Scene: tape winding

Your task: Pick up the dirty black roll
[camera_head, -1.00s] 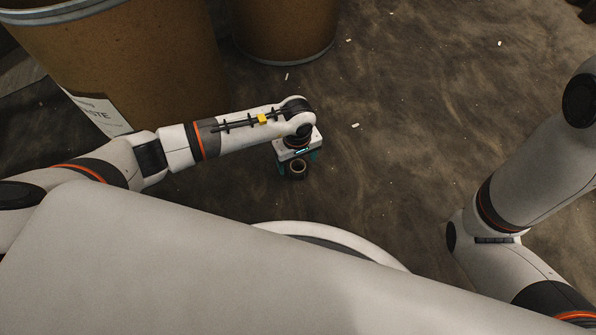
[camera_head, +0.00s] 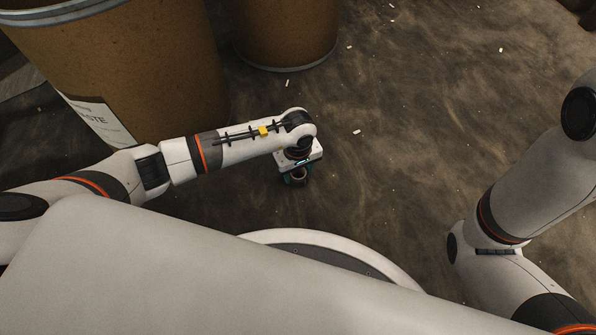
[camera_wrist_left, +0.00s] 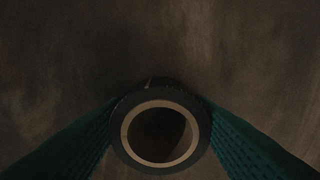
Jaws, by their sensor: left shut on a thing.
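The black roll (camera_wrist_left: 118,140) with a tan inner core shows at the bottom middle of the left wrist view. The teal fingers of my left gripper (camera_wrist_left: 160,125) press against it from both sides, so the gripper is shut on it. In the head view the roll (camera_head: 297,181) is small and partly hidden below my left gripper (camera_head: 297,172). I cannot tell whether it still touches the floor. My right arm is at the right edge of the head view, but its gripper is out of view.
A large brown drum (camera_head: 130,60) with a white waste label (camera_head: 100,120) stands at the upper left. A second brown drum (camera_head: 285,30) stands behind. The dark, stained floor (camera_head: 430,130) to the right is mostly clear, with small pale scraps.

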